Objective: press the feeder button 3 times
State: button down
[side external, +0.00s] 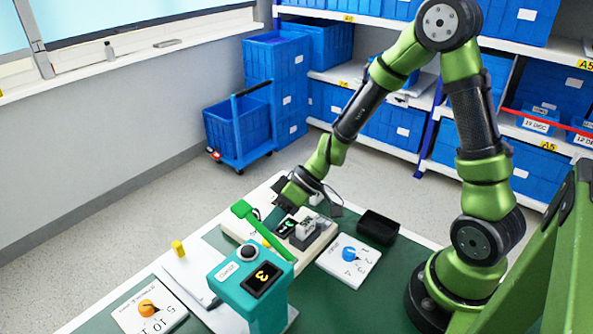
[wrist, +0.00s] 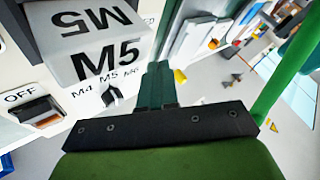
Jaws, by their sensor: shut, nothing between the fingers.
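A teal box (side external: 252,297) stands at the front of the table in the side external view.
A green bar (side external: 262,230) lies between the box and my gripper. A blue knob dial (side external: 349,255), a black tray (side external: 378,226) and an orange knob dial (side external: 148,308) are around. The wrist view shows a switch marked OFF (wrist: 38,110).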

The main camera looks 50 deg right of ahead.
jog(key=shift+r, duration=2.5)
jog(key=s+d+r+m+h, duration=0.1)
jog(key=s+m, duration=0.1)
jog(key=s+d+r+m+h, duration=0.1)
jog(key=s+m, duration=0.1)
jog(key=s+d+r+m+g+h, duration=0.1)
jog(key=s+m, duration=0.1)
jog(key=shift+s+d+r, duration=0.1)
jog(key=shift+s, duration=0.05)
jog(key=s+d+r+m+t+h, duration=0.2)
jog(key=s+r, duration=0.4)
jog(key=r, duration=0.4)
jog(key=shift+s+d+r+t+h, duration=0.4)
jog(key=shift+d+t+h, duration=0.35)
jog(key=shift+t, duration=0.45)
